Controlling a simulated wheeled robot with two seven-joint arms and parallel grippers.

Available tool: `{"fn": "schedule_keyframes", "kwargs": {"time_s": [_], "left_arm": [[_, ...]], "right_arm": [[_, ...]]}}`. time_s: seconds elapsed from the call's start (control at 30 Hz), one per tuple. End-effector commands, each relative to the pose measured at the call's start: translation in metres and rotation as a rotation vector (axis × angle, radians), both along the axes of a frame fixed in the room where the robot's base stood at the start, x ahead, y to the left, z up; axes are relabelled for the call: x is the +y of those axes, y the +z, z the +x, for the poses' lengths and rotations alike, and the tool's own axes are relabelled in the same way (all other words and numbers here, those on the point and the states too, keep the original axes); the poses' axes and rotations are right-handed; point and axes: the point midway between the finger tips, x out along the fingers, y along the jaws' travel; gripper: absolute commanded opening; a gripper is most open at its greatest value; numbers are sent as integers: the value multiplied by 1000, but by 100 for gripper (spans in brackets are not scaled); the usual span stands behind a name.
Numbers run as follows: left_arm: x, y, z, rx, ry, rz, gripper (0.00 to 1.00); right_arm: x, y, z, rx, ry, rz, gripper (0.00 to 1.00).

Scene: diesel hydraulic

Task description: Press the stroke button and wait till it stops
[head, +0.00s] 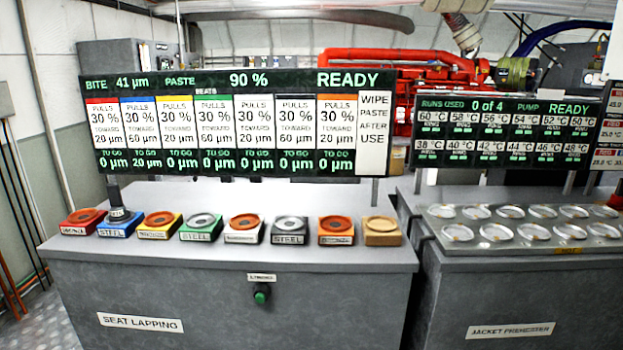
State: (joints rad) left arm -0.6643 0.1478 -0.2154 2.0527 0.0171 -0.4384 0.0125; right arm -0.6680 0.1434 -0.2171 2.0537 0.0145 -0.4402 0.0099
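A green round button (261,294) sits on the front face of the grey seat lapping bench (180,275). A small label (261,278) above it is too blurred to read. The display board (240,80) over the bench reads bite 41 µm, paste 90 %, READY. The blue-striped column reads 20 µm to go; the others read 0 µm. A dark upright tool (116,200) stands on the blue block (120,226), labelled STEEL. Neither of my grippers is in view.
Several coloured blocks with round seats, such as the green one (202,228), line the bench top, with a tan block (381,231) at the right end. A jacket preheater bench (520,290) stands to the right across a narrow gap. The space before the button looks clear.

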Motion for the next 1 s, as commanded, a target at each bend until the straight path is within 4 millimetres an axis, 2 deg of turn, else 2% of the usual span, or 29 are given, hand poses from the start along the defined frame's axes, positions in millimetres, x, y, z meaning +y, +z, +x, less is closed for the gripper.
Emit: {"fn": "schedule_keyframes", "kwargs": {"time_s": [0.03,0.3,1.0], "left_arm": [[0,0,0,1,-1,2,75],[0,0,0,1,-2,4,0],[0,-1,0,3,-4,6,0]], "right_arm": [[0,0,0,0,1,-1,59],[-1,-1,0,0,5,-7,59],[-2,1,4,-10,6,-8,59]]}}
